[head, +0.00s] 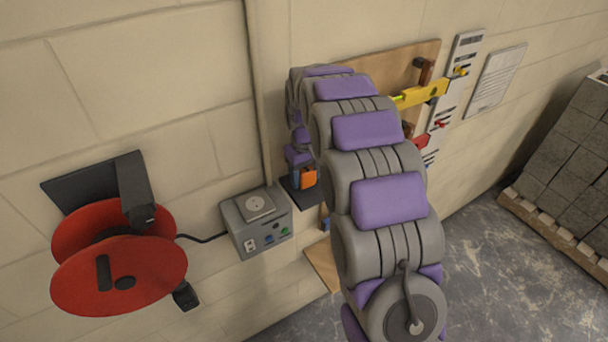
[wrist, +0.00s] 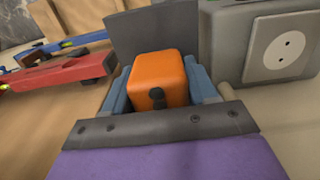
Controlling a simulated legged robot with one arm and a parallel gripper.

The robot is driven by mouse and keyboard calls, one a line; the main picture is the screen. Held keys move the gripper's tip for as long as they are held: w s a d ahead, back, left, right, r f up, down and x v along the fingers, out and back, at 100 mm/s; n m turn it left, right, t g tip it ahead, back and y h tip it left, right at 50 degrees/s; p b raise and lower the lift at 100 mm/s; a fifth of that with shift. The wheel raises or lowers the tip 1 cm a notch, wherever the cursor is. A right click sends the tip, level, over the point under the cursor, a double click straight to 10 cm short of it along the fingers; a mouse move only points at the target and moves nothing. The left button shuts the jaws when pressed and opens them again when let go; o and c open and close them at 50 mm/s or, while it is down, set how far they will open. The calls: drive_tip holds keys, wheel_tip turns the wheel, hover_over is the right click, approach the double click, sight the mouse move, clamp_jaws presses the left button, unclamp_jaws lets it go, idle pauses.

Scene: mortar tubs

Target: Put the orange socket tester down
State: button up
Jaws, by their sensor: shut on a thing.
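The orange socket tester (wrist: 160,78) sits between the blue fingers of my gripper (wrist: 160,88) in the wrist view. My gripper is shut on it. In the head view the tester (head: 309,177) shows small and orange at the end of my arm, by a dark shelf-like plate (head: 291,198). The plate (wrist: 150,32) also shows behind the tester in the wrist view. I cannot tell whether the tester touches it. My arm hides part of the plate and my gripper (head: 303,168) in the head view.
A grey socket box (head: 256,222) is on the wall just left of the plate. A red cable reel (head: 120,272) hangs further left. A wooden board (head: 390,70) with a yellow level (head: 422,93) and red tools is behind and right of my arm. Stacked blocks (head: 578,140) stand at right.

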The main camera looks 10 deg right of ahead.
drive_tip(key=shift+d, duration=0.25)
drive_tip(key=shift+f, duration=0.15)
drive_tip(key=shift+a+f, duration=0.35)
drive_tip(key=shift+f, duration=0.05)
drive_tip(key=o, duration=1.2)
drive_tip(key=shift+c, duration=0.2)
drive_tip(key=o, duration=0.4)
drive_tip(key=shift+d, duration=0.2)
drive_tip(key=shift+r, duration=0.1)
